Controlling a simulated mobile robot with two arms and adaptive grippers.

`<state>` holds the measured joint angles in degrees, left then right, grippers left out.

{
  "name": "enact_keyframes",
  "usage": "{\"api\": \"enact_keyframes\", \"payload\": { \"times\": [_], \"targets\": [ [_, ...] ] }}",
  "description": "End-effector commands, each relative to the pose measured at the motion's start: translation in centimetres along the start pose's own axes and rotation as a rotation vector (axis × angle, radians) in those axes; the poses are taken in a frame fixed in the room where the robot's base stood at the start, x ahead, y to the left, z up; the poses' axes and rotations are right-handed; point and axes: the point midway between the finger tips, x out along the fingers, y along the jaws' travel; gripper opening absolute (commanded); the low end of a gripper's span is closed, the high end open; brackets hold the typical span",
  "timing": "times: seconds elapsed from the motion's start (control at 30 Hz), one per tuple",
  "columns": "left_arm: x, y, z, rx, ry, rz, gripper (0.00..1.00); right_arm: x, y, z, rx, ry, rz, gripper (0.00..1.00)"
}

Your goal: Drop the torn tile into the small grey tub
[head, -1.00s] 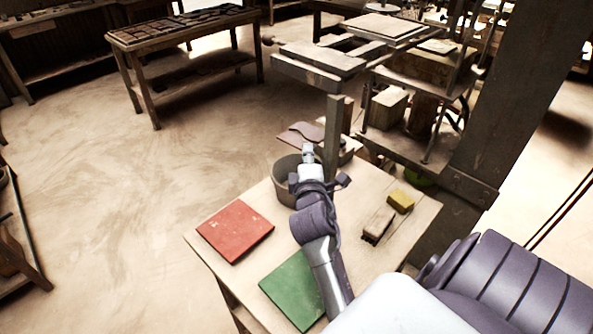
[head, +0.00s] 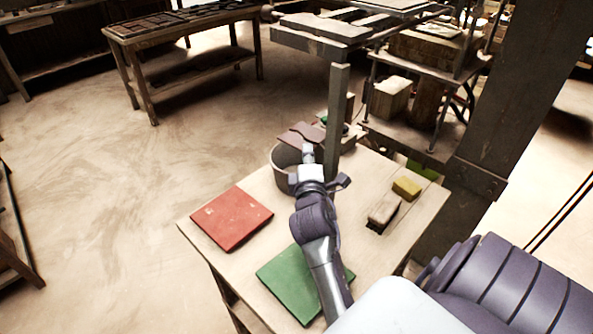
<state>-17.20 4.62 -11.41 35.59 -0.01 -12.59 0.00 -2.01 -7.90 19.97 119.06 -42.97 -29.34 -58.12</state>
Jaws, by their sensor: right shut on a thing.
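The torn tile (head: 298,136) is a thin mauve-brown piece with an uneven edge. My right gripper (head: 308,152) is shut on it and holds it over the far part of the small grey tub (head: 279,176). The tub stands upright at the far edge of the wooden table. My right wrist hides the tub's right side and part of its opening. The fingertips are small in the picture. My left gripper is not in view.
A red tile (head: 232,218) and a green tile (head: 291,284) lie on the table (head: 358,238). A brush (head: 384,211) and a yellow block (head: 407,188) lie to the right. An upright post (head: 337,115) rises close behind my gripper.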

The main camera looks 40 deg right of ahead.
Motion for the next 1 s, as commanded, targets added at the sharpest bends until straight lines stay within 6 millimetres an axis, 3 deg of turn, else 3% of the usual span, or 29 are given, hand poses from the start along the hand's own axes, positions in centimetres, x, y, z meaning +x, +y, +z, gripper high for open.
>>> {"api": "enact_keyframes", "payload": {
  "times": [0.03, 0.2, 0.53, 1.0],
  "targets": [
    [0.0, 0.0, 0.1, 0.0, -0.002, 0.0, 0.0, 0.0, 0.1, 0.0, 0.001, 0.001, 0.003, 0.13],
    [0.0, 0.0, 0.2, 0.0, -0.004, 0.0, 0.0, 0.0, 0.1, 0.0, 0.0, 0.0, 0.003, 0.37],
    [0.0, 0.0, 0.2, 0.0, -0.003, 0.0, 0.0, 0.0, 0.5, 0.0, 0.0, 0.0, 0.002, 0.37],
    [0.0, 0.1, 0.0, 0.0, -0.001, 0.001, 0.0, 0.0, 8.5, 0.0, 0.001, 0.001, 0.006, 0.37]
  ]
}}
